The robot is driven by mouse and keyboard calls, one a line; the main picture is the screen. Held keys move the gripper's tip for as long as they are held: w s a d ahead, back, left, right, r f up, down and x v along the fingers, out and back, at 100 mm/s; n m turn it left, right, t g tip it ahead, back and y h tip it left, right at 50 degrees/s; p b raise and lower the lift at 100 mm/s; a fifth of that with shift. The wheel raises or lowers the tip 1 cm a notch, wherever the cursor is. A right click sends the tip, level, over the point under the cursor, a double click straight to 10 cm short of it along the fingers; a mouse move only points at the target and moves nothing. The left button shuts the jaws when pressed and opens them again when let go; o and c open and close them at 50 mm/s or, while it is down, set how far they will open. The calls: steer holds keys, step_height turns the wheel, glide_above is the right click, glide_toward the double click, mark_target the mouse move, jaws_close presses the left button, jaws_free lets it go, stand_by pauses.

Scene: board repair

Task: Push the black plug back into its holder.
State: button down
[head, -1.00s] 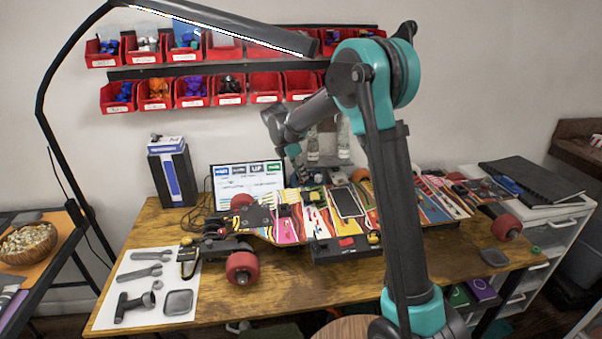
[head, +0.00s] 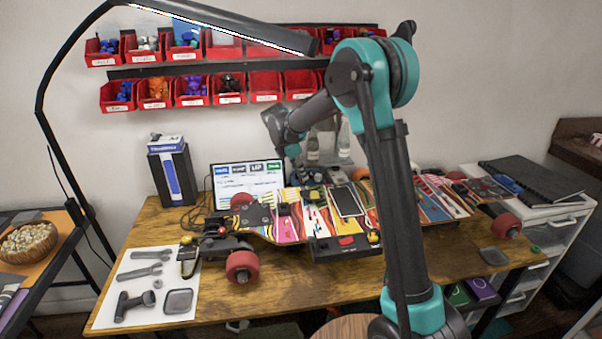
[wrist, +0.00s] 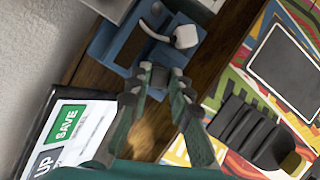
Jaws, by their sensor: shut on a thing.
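My gripper (wrist: 158,84) points down in the wrist view, its two fingers closed around a small dark piece (wrist: 157,74) that looks like the black plug. Most of the plug is hidden between the fingertips. A blue block with a dark slot (wrist: 122,50) lies just beyond the fingertips; I cannot tell whether it is the plug's holder or whether the plug touches it. In the head view my gripper (head: 296,158) is behind the long decorated board (head: 285,228), right of the laptop screen (head: 248,180). The plug cannot be made out there.
A black ribbed part (wrist: 245,130) and a dark panel (wrist: 288,68) lie right in the wrist view. Red bins (head: 230,88) hang behind.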

steer(key=shift+f, duration=0.35)
stand_by(0.5)
steer(key=c, duration=1.3)
jaws_free()
steer(key=shift+o, duration=0.6)
steer(key=shift+o, duration=0.8)
steer(key=shift+r, duration=1.5)
steer(key=shift+r, duration=3)
